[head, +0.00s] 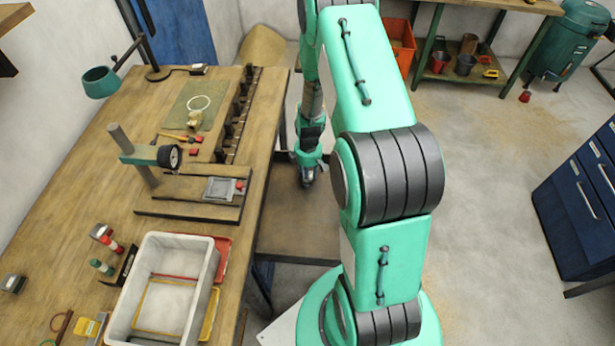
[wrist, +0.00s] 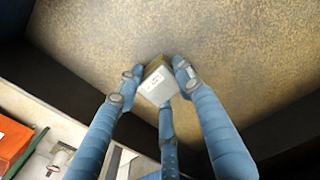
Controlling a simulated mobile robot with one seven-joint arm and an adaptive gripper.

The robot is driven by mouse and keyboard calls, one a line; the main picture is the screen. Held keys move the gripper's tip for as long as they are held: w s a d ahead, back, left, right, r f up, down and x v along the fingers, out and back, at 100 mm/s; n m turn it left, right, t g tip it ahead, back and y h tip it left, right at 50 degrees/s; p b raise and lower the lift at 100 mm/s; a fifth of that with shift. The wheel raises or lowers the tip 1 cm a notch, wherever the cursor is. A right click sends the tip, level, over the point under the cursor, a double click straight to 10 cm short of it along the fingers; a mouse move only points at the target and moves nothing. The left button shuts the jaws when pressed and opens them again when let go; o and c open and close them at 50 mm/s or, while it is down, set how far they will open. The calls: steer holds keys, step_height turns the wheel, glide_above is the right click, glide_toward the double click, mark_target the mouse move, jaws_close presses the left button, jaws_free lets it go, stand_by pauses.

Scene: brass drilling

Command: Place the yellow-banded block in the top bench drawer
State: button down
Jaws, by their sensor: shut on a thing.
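My gripper (wrist: 157,82) is shut on a small block (wrist: 157,84) in the wrist view. The block shows a pale face with a small label and a dark yellowish side; I cannot clearly make out a full band. Below it is the speckled brown floor of the open bench drawer (wrist: 225,45), with dark walls at its edges. I cannot tell whether the block touches the floor. In the head view my gripper (head: 307,178) points down over the far part of the pulled-out drawer (head: 300,225), beside the bench. The block is not distinguishable there.
The wooden bench (head: 85,190) carries a white bin (head: 150,245), a stand with a round black head (head: 168,157) and a green mat (head: 195,108). An orange crate (head: 402,45) stands behind my arm. Blue cabinets (head: 580,205) are at right, with open floor between.

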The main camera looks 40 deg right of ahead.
steer(key=shift+f, duration=0.1)
steer(key=c, duration=1.1)
jaws_free()
step_height(320, 180, up, 12)
steer(key=p, duration=0.2)
steer(key=shift+s+d+p, duration=0.1)
steer(key=shift+p, duration=0.25)
